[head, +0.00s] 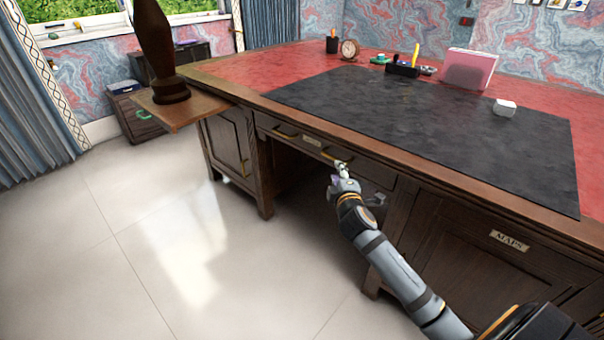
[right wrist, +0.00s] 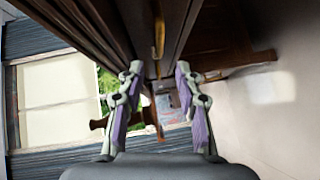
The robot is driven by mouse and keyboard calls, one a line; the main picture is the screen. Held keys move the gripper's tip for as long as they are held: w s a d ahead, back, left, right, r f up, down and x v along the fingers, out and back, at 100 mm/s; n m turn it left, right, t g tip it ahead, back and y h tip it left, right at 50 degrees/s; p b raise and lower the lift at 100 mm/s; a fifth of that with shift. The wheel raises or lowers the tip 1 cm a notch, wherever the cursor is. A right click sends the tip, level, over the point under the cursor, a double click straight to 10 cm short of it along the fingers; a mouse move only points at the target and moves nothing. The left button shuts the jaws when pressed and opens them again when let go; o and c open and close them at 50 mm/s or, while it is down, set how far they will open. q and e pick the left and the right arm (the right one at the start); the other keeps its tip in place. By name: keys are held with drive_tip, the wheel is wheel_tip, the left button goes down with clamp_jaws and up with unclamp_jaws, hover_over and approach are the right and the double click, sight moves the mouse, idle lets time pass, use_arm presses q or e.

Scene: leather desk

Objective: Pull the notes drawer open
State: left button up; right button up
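The wide middle drawer (head: 365,172) sits under the desk top, its front looking level with the desk frame. It has a small label plate (head: 312,142), too small to read, between a left brass handle (head: 284,136) and a right brass handle near my gripper. My right gripper (head: 341,168) is at the right handle, partly covering it. In the right wrist view the two fingers (right wrist: 157,92) are spread with a clear gap. A brass handle (right wrist: 159,36) shows above and between the fingertips; I see no grip on it. My left gripper is not in view.
The desk has a left cupboard door (head: 228,140) and a right door with a MAPS plate (head: 509,241). A dark vase-like piece (head: 160,50) stands on a side board (head: 178,112) at the left. The floor (head: 180,260) in front is clear.

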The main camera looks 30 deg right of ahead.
sight(332, 158)
drive_tip(key=b+x, duration=0.2)
drive_tip(key=x, duration=0.8)
drive_tip(key=shift+w, duration=0.25)
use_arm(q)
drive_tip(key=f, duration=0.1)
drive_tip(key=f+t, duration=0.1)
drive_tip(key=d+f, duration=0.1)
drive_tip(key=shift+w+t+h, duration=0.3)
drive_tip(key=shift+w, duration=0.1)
use_arm(e)
drive_tip(key=shift+c, duration=0.2)
clamp_jaws()
